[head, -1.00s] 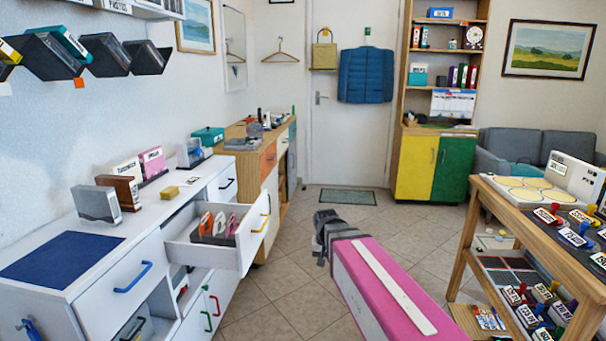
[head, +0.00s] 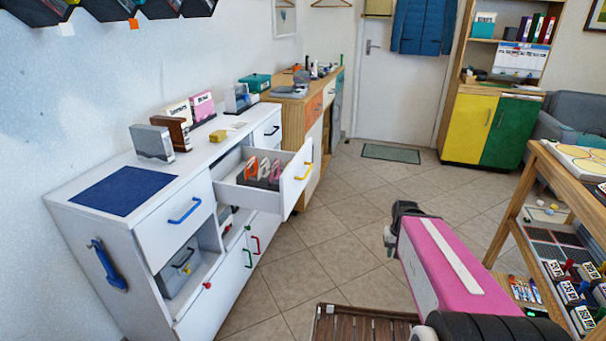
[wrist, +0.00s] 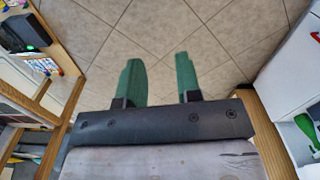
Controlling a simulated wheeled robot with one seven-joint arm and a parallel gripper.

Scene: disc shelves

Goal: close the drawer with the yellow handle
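The drawer with the yellow handle (head: 257,181) is pulled out from the white cabinet in the head view. It holds several upright disc cases in orange, white and pink. Its yellow handle (head: 303,172) is on the front panel, facing right. My gripper shows in the wrist view with two green fingers (wrist: 160,82) spread apart over bare floor tiles, with nothing between them. In the head view my pink arm reaches forward, right of the drawer and apart from it; the fingers are hard to make out there.
The white cabinet (head: 75,200) stands on the left, with a closed blue-handled drawer (head: 176,222) nearer me. A wooden shelf table (head: 520,215) with discs is on the right. Open tiled floor (head: 340,220) lies between them. A slatted wooden piece (head: 362,325) is at the bottom.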

